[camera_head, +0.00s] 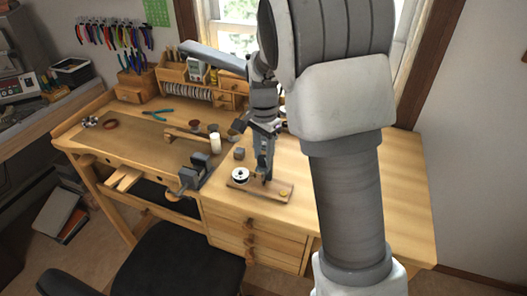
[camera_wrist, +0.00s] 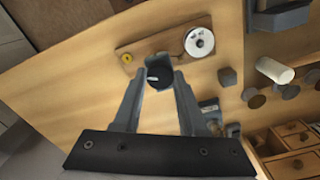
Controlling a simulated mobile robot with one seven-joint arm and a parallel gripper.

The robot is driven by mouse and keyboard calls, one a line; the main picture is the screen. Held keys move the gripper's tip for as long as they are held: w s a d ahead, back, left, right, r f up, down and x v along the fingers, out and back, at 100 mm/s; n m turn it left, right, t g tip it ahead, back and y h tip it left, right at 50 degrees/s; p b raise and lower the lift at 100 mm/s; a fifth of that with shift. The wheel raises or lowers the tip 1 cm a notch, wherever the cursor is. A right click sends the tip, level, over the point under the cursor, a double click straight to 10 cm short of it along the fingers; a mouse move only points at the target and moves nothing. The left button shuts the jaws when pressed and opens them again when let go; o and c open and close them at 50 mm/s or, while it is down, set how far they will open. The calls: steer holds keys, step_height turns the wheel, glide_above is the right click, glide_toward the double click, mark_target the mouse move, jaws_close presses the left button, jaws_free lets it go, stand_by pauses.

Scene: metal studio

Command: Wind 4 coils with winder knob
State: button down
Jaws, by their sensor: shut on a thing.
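The winder's wooden base board (camera_head: 265,191) lies on the bench near its front edge. It also shows in the wrist view (camera_wrist: 145,44). A white-faced spool with a dark centre (camera_head: 240,175) sits at its left end; it shows at the board's right end in the wrist view (camera_wrist: 200,42). A small yellow piece (camera_wrist: 127,57) sits at the other end. My gripper (camera_head: 265,176) points down over the board between them. In the wrist view its fingertips (camera_wrist: 158,74) are shut on a small dark part, which I take for the winder knob; the fingers mostly hide it. Wound coils cannot be made out.
A small grey block (camera_head: 239,153) stands just behind the board. A white cylinder (camera_head: 215,143) and small round pots are further back. A dark vise (camera_head: 197,170) is at the bench's front edge, left of the board. The bench right of the board is clear.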

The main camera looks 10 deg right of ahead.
mark_target(264, 158)
steer(key=shift+m, duration=0.6)
steer(key=shift+c, duration=2.3)
jaws_free()
step_height(264, 158, up, 18)
steer(key=p, duration=0.1)
steer(key=shift+f, duration=0.25)
